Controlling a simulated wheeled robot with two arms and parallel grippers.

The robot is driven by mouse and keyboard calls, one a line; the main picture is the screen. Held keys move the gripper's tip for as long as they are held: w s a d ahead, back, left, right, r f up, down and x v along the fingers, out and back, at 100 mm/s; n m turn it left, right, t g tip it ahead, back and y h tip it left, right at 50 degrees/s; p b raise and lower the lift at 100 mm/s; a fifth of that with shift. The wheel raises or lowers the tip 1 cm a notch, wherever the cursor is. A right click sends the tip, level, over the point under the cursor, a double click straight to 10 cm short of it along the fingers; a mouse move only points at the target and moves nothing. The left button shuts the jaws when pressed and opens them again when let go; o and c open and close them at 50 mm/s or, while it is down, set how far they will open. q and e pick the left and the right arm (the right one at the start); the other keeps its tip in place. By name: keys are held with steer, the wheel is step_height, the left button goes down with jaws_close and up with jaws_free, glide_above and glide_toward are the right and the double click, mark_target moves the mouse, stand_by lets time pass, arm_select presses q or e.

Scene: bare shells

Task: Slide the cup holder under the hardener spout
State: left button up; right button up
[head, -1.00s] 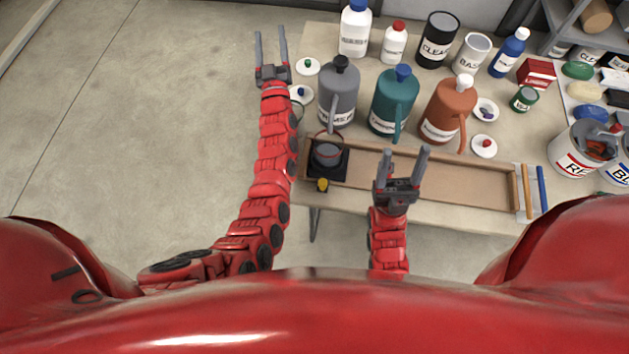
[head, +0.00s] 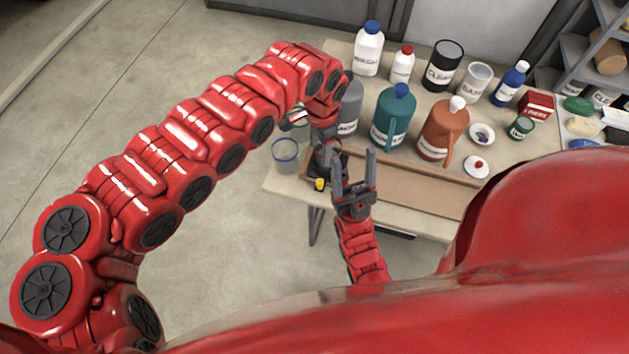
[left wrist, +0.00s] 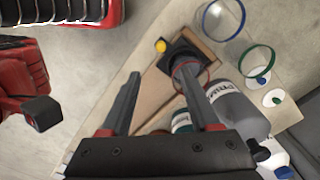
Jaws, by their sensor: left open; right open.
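The black square cup holder (left wrist: 172,62) sits at the left end of a shallow wooden track. It carries a clear cup (left wrist: 200,72) with a red rim and has a yellow knob (head: 319,184) in front. In the head view my left gripper (head: 325,155) is over it and hides most of it. That gripper is open; in the left wrist view (left wrist: 158,70) one finger overlaps the cup. My right gripper (head: 353,160) is open and empty, just right of the holder. Grey (head: 348,118), teal (head: 392,118) and orange (head: 440,130) dispensers stand behind the track. I cannot read which is hardener.
The wooden track (head: 425,188) is clear to the right. A blue-rimmed clear cup (head: 285,151) and a green-rimmed one (left wrist: 257,62) stand left of the holder. Bottles and cans, such as a black can (head: 443,64), line the back. Small lids (head: 477,165) lie at right.

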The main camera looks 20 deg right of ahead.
arm_select(q)
step_height(320, 180, down, 9)
steer(key=b, duration=0.7)
steer(key=shift+d, duration=0.15)
steer(key=shift+f+p, duration=0.45)
steer(key=shift+p, duration=0.2)
step_height(320, 180, down, 6)
steer(key=shift+p, duration=0.55)
steer(key=shift+w+f, duration=0.15)
steer(key=shift+f, duration=0.55)
jaws_close()
